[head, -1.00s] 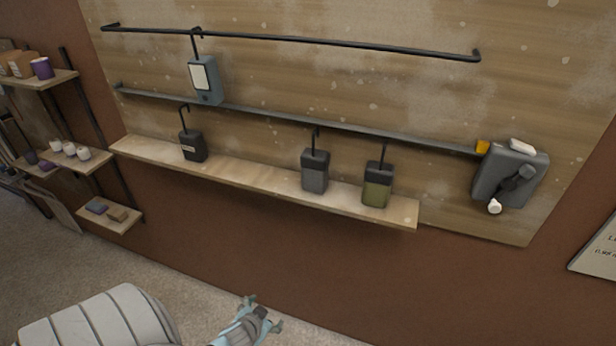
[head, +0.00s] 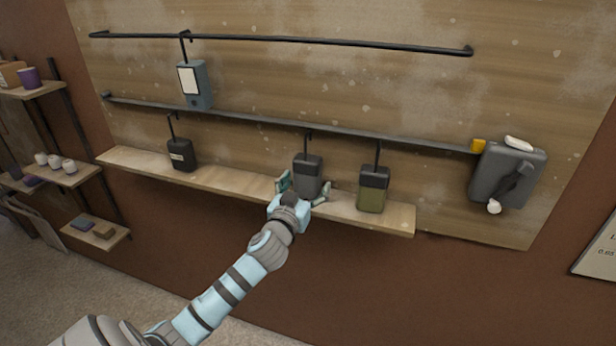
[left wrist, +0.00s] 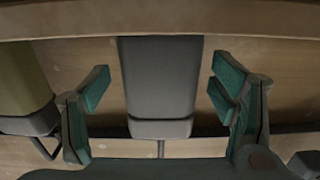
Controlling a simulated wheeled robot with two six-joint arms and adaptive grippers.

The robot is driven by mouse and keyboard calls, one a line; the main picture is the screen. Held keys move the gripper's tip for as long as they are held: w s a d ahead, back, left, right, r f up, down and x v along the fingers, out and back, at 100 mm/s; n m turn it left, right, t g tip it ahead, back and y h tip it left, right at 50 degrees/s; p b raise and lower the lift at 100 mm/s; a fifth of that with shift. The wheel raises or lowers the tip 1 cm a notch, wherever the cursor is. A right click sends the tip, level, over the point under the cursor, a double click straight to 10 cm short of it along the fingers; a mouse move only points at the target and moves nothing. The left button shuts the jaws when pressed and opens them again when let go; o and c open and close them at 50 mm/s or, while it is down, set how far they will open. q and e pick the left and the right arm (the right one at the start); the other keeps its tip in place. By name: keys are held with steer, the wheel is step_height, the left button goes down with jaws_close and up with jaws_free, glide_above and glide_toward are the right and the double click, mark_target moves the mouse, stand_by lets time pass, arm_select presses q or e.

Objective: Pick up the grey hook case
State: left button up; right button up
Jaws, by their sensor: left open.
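The grey hook case (head: 307,172) stands on the wooden shelf in the head view, its black hook rising toward the lower rail. My left gripper (head: 303,190) is open in front of it, one finger on each side. In the left wrist view the grey case (left wrist: 160,82) lies between the open fingers of my left gripper (left wrist: 158,92), with a gap visible on both sides. I cannot tell whether any part touches it. My right gripper is not in view.
A green hook case (head: 373,188) stands close on the right, also in the left wrist view (left wrist: 22,85). A black case (head: 181,154) stands left on the shelf (head: 235,182). A blue-grey case (head: 196,85) hangs above. A grey wall box (head: 505,178) is at right.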

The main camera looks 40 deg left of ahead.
arm_select(q)
steer(key=shift+x, duration=0.9)
steer(key=shift+s, duration=0.1)
steer(key=c, duration=1.4)
steer(key=shift+r, duration=0.15)
step_height(320, 180, up, 8)
steer(key=p, duration=0.2)
steer(key=shift+p, duration=0.3)
steer(key=s+r+h+p, duration=0.1)
steer(key=s+r+p, duration=0.6)
steer(key=r, duration=0.8)
glide_above(305, 157)
steer(key=a, duration=0.3)
steer(key=shift+f+y+b, duration=0.3)
steer(key=shift+f+b, duration=0.3)
steer(key=shift+f, duration=0.3)
